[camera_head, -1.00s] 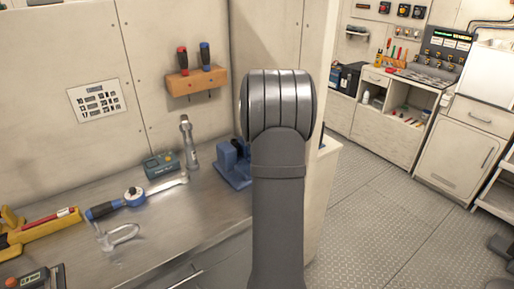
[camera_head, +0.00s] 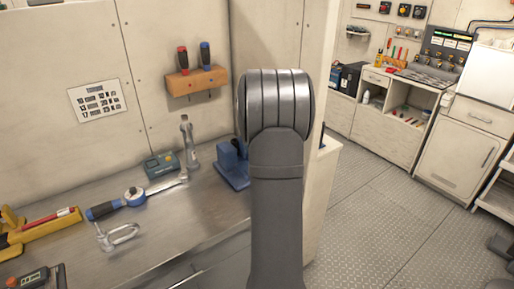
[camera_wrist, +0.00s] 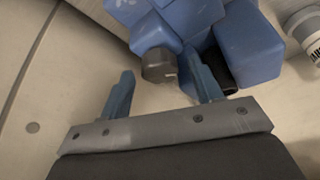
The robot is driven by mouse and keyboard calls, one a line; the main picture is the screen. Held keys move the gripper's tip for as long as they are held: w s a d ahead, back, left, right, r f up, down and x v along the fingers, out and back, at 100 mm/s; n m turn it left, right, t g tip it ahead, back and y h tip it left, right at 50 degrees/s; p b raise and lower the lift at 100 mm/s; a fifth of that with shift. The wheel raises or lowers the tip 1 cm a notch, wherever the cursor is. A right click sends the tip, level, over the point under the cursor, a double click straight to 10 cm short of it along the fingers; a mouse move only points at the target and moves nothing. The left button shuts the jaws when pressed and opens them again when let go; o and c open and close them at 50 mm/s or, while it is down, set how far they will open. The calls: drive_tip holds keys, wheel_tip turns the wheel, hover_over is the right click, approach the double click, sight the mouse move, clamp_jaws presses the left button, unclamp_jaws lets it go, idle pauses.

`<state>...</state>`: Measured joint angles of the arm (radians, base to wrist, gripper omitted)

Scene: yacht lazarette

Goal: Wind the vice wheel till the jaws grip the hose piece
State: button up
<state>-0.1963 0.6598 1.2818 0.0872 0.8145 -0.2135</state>
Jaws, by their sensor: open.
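The blue vice (camera_head: 232,168) stands on the bench in the head view, its right part hidden behind my arm. In the wrist view the vice body (camera_wrist: 250,42) fills the top, with a dark round metal end (camera_wrist: 158,65) pointing toward my gripper. A dark piece (camera_wrist: 226,75) shows beside the blue body; I cannot tell if it is the hose piece. My gripper (camera_wrist: 165,85) is open, its two blue-grey fingers apart and nothing held between them. The right finger overlaps the vice in the picture; contact cannot be told. The wheel is not clearly visible.
On the steel bench (camera_head: 185,225) lie a torque wrench (camera_head: 130,198), a shackle (camera_head: 118,236), a small meter (camera_head: 161,164) and a grey upright fitting (camera_head: 189,142). A screwdriver rack (camera_head: 195,80) hangs on the wall. A white cylinder (camera_wrist: 304,30) is right of the vice.

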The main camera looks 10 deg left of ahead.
drive_tip(key=v, duration=1.7)
drive_tip(key=shift+r, duration=0.2)
drive_tip(key=shift+f, duration=0.1)
drive_tip(key=x, duration=1.7)
drive_tip(key=shift+f, duration=0.15)
drive_tip(key=shift+n+y, duration=0.3)
drive_tip(key=shift+n, duration=0.4)
drive_tip(key=v, duration=1.7)
drive_tip(key=s+a+f+m+g+y, duration=0.3)
drive_tip(key=s+a+f+m+y, duration=0.3)
drive_tip(key=f, duration=0.4)
drive_tip(key=shift+s+m+g+y, duration=0.3)
drive_tip(key=shift+s+m+y, duration=0.5)
drive_tip(key=shift+s, duration=0.2)
